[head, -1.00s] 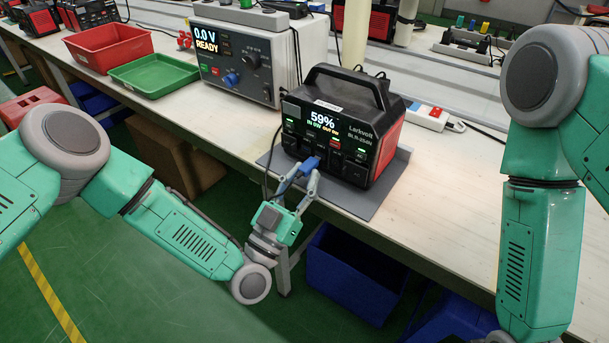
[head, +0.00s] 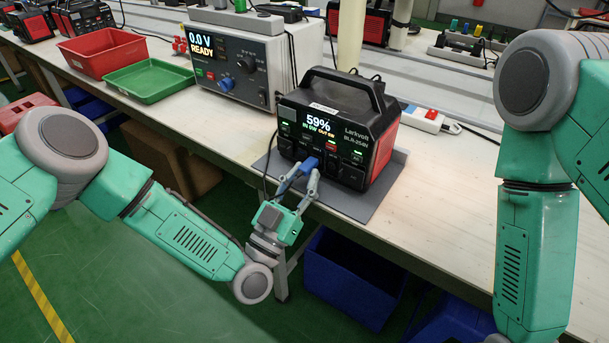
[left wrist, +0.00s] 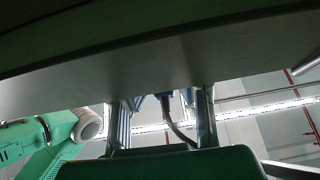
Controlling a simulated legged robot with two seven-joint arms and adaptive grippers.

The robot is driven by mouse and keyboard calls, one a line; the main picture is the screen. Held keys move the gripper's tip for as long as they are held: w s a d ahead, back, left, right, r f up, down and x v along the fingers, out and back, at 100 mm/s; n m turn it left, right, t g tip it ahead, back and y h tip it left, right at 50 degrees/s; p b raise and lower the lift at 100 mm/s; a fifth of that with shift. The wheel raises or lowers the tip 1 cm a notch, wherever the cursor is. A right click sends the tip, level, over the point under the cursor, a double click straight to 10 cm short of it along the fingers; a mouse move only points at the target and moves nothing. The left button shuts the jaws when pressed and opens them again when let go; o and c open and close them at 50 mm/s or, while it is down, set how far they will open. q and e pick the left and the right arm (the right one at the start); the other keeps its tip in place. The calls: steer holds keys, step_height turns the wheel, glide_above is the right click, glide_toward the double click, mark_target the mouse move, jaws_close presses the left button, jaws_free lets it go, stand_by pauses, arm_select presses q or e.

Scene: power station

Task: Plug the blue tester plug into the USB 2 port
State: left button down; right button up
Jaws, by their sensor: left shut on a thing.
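The blue tester plug (head: 308,165) is between the fingers of my left gripper (head: 298,177), at the front face of the black and red power station (head: 337,125). The gripper is shut on the plug, and a dark cable runs from it. The plug's tip and the port are hidden, so I cannot tell whether it is seated or which port it meets.
The power station stands on a grey mat (head: 365,205) at the bench's front edge. A bench supply (head: 245,62), a green tray (head: 150,80) and a red bin (head: 105,50) stand to the left. A power strip (head: 425,118) lies to the right. A blue crate (head: 350,280) is below the bench.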

arm_select(q)
steer(key=shift+w+d, duration=0.15)
steer(key=c, duration=1.3)
jaws_free()
steer(key=shift+c, duration=0.2)
steer(key=shift+f, duration=0.15)
steer(key=v, duration=1.2)
